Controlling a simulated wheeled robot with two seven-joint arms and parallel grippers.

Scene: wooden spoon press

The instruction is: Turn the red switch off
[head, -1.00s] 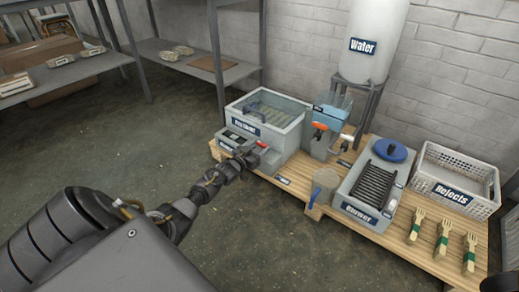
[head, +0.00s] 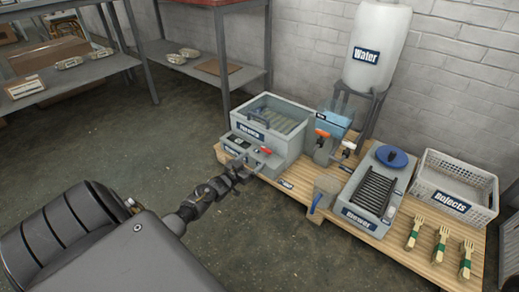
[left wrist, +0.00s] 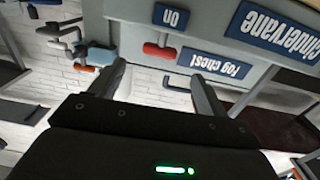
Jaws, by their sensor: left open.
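The red switch (head: 265,150) sits on the front of the grey fog chest (head: 293,140), right of its lower label. In the left wrist view, which is upside down, the red switch (left wrist: 160,49) shows as a red bar on a short stem, near a blue "on" label (left wrist: 171,17). My left gripper (head: 244,164) is in front of the chest, just below and left of the switch. In the left wrist view its fingers (left wrist: 160,85) are apart with nothing between them, and the switch appears beyond the gap. I see no contact. My right gripper is not in view.
Wooden forks lie at the right. The floor at left is clear.

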